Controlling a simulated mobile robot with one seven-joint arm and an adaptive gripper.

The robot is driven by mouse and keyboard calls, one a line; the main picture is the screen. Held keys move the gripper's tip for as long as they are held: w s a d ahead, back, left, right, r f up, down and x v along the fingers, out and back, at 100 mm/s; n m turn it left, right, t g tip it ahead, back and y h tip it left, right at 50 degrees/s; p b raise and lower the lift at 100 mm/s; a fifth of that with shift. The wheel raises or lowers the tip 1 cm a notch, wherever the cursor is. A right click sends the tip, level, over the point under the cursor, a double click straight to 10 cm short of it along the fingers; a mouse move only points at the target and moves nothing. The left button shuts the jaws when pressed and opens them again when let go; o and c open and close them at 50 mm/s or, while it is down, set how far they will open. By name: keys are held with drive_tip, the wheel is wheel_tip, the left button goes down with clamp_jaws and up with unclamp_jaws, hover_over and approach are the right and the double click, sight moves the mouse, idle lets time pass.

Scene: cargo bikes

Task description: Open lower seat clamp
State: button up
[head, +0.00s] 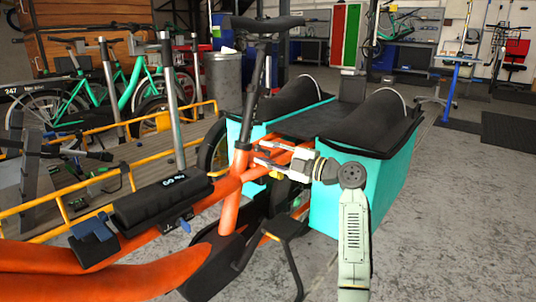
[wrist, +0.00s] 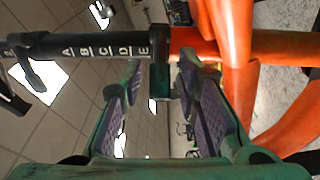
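The orange cargo bike (head: 232,185) has a black seat post (head: 252,92) rising from its seat tube. In the wrist view the post (wrist: 100,45) lies sideways, marked with letters, and enters the orange tube (wrist: 192,42). The lower seat clamp (wrist: 158,48) is a dark collar at that joint. Its black lever part (wrist: 160,82) shows between my fingers. My gripper (wrist: 161,75) is open, with one finger on each side of this part. I cannot tell whether either finger touches it. In the head view my gripper (head: 262,152) is right beside the seat tube.
A second black lever (wrist: 28,72) sits farther along the post. Turquoise cargo boxes (head: 365,185) with black covers stand close behind and beside my arm. A yellow rail (head: 110,188) and parked green bikes (head: 120,85) are at left. Grey floor (head: 440,220) is clear at right.

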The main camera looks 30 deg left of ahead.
drive_tip(key=shift+o, duration=0.2)
drive_tip(key=shift+d, duration=0.1)
drive_tip(key=d, duration=1.1)
drive_tip(key=shift+s+d+f, duration=0.25)
drive_tip(key=shift+d+f, duration=0.1)
drive_tip(key=shift+d, duration=0.05)
